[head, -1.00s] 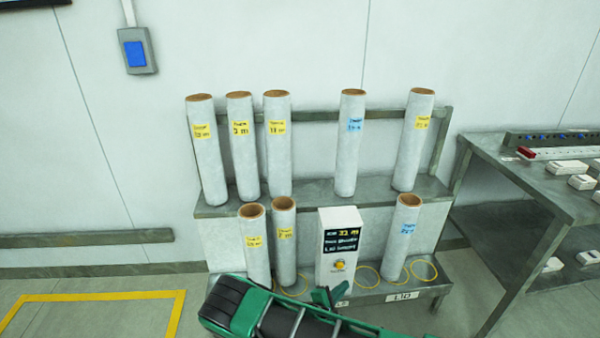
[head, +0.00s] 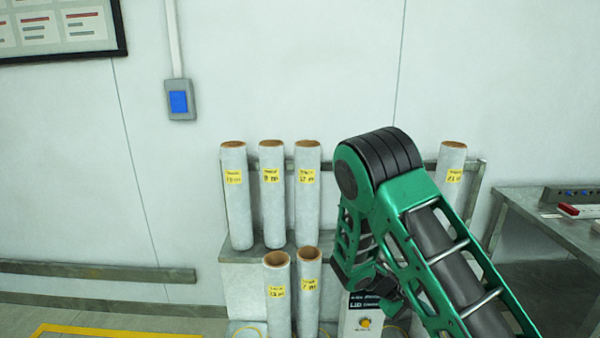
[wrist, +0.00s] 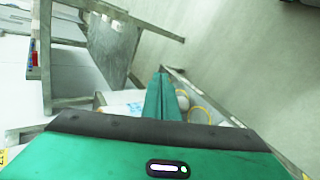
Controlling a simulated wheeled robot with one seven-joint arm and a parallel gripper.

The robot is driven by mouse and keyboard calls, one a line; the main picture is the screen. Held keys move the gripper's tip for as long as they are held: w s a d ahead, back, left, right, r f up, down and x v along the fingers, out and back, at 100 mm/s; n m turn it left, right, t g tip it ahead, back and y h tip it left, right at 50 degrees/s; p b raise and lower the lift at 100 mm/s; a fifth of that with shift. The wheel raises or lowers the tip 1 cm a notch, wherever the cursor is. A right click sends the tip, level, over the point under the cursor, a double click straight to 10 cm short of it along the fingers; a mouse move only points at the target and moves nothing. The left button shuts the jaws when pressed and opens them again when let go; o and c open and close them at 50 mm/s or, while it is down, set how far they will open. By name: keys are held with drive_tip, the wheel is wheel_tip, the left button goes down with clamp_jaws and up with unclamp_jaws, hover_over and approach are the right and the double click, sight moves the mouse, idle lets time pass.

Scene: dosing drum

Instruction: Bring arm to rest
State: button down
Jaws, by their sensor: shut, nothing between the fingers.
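My green arm stands raised and bent in front of the rack in the head view. Its elbow is high and the forearm hangs down. My gripper (wrist: 162,75) shows in the wrist view with its green fingers together and nothing between them. In the head view the hand end of the arm is low, just above the white control box (head: 360,322), and the fingers are hard to make out there. The arm hides part of the rack, including the tubes with blue labels.
Several white tubes with yellow labels, such as the leftmost one (head: 236,195), stand on a grey stepped rack (head: 240,256). A grey side table (head: 535,205) is at the right. A blue wall switch (head: 179,101) is above left. The floor at left, with yellow lines, looks clear.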

drive_tip(key=s+d+r+m+g+y, duration=0.25)
drive_tip(key=s+d+r+m, duration=0.2)
drive_tip(key=s+r, duration=0.45)
drive_tip(key=s+r+m+t+y, duration=0.1)
drive_tip(key=s+r+m+y, duration=0.1)
drive_tip(key=s+r, duration=0.5)
drive_tip(key=s+r+m+t+y, duration=0.1)
drive_tip(key=s+r+m+y, duration=0.2)
drive_tip(key=s, duration=1.3)
drive_tip(key=shift+s+a+r+y, duration=0.3)
drive_tip(key=shift+r+y, duration=0.95)
drive_tip(key=shift+r, duration=1.5)
drive_tip(key=shift+s+d, duration=0.1)
